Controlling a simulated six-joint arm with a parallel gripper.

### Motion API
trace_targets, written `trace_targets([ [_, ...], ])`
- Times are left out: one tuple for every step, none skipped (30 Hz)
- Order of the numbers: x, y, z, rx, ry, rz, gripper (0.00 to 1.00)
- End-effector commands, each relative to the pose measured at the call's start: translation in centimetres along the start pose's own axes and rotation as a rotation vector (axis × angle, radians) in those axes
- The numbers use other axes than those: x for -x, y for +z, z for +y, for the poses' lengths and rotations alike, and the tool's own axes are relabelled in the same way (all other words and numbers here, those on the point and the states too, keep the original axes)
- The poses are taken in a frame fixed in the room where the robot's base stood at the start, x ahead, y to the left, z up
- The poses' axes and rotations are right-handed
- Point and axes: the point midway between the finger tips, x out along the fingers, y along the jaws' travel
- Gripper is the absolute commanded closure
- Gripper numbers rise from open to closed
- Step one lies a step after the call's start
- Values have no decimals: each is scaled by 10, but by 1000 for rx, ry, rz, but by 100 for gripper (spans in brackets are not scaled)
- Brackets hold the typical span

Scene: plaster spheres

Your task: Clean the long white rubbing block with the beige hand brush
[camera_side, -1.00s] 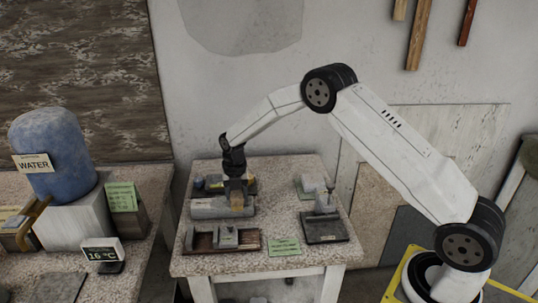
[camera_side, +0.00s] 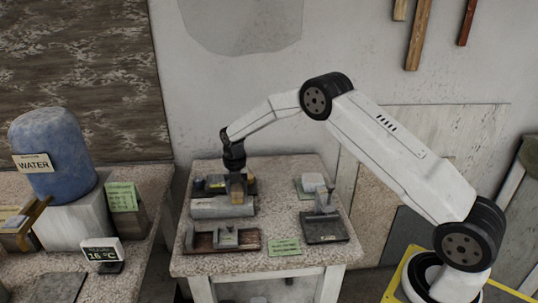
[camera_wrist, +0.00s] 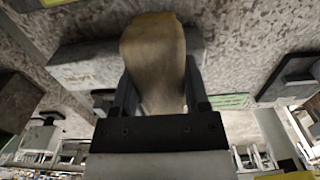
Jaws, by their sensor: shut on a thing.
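My gripper (camera_side: 236,173) is shut on the beige hand brush (camera_side: 236,190) over the back left of the table. In the wrist view the brush (camera_wrist: 152,55) fills the space between the two fingers (camera_wrist: 158,95); its far end is rounded. The long pale grey-white rubbing block (camera_side: 218,208) lies lengthwise across the left part of the table, just in front of the brush. In the wrist view the block (camera_wrist: 85,68) shows partly behind the brush. I cannot tell whether brush and block touch.
A dark tray with a small grey block (camera_side: 228,236) lies at the front left of the table (camera_side: 275,190). A dark stand (camera_side: 325,228) is at the right, with a pale block (camera_side: 313,182) behind it. A green card (camera_side: 284,247) lies at the front.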

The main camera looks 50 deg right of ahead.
Motion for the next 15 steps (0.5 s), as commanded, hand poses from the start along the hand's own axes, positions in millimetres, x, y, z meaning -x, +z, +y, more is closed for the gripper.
trace_targets([
  [0,1,0,0,0,0,89],
  [0,1,0,0,0,0,89],
  [0,1,0,0,0,0,89],
  [0,1,0,0,0,0,89],
  [0,1,0,0,0,0,89],
  [0,1,0,0,0,0,89],
  [0,1,0,0,0,0,89],
  [0,1,0,0,0,0,89],
  [0,1,0,0,0,-1,89],
  [1,0,0,0,0,-1,89],
  [1,0,0,0,1,-1,89],
  [2,-1,0,0,1,-1,89],
  [2,-2,0,0,1,-1,89],
  [3,-2,0,0,1,-2,89],
  [5,-4,0,1,2,-2,89],
])
